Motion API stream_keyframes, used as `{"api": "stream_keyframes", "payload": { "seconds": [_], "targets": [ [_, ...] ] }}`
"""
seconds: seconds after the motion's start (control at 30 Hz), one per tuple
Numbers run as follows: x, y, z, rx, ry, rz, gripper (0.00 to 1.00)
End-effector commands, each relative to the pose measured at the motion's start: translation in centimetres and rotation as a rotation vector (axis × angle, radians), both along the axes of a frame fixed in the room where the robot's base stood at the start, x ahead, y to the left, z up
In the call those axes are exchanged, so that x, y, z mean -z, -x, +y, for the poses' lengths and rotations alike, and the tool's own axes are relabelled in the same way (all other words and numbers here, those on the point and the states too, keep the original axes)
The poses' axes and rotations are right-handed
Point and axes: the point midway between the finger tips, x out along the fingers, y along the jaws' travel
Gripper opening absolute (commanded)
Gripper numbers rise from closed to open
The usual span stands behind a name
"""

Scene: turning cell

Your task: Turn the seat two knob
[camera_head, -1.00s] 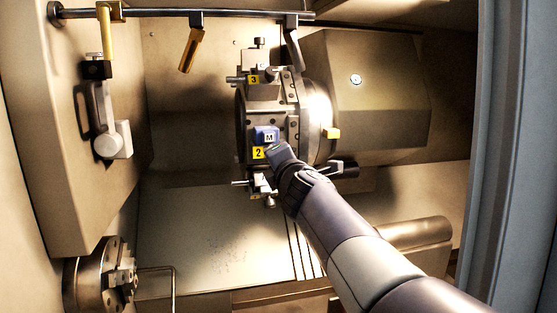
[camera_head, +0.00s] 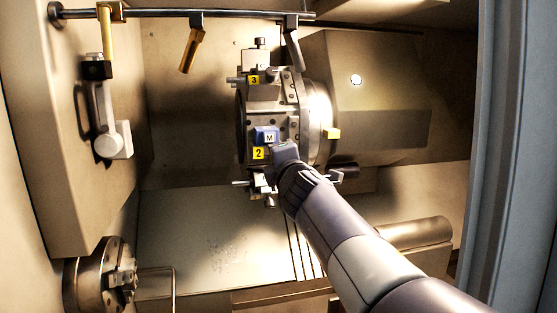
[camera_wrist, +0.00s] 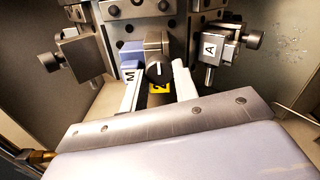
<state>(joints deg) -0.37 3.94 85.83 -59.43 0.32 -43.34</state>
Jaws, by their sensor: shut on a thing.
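The seat two knob (camera_wrist: 158,72) is a dark round knob with a pale line on its face, seen in the wrist view just above a yellow plate (camera_wrist: 160,88) partly hidden by it. My gripper (camera_wrist: 157,78) has one pale finger on each side of the knob and is shut on it. In the head view my gripper (camera_head: 284,150) is at the tool turret (camera_head: 292,95), right of the yellow 2 label (camera_head: 258,153), and hides the knob there.
A blue block marked M (camera_head: 266,134) sits close beside my gripper. A holder marked A (camera_wrist: 210,47) stands to the right in the wrist view. The seat marked 3 (camera_head: 254,79) is higher on the turret. A chuck (camera_head: 97,277) is at lower left.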

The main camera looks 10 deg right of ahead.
Motion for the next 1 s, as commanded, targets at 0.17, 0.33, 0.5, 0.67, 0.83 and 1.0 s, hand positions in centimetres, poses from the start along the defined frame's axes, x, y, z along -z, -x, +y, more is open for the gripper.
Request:
{"api": "stream_keyframes", "payload": {
  "seconds": [0.17,0.33,0.5,0.67,0.83,1.0],
  "targets": [
    [0.0,0.0,0.0,0.000,0.001,0.000,0.41],
    [0.0,0.0,0.0,0.000,0.001,0.000,0.50],
    [0.0,0.0,0.0,0.000,0.001,0.000,0.50],
    [-0.1,0.9,0.0,0.001,0.001,-0.002,0.50],
    [-0.2,3.4,0.0,0.001,0.001,-0.002,0.50],
    [-0.2,6.4,0.0,0.000,0.000,-0.002,0.50]
  ]
}}
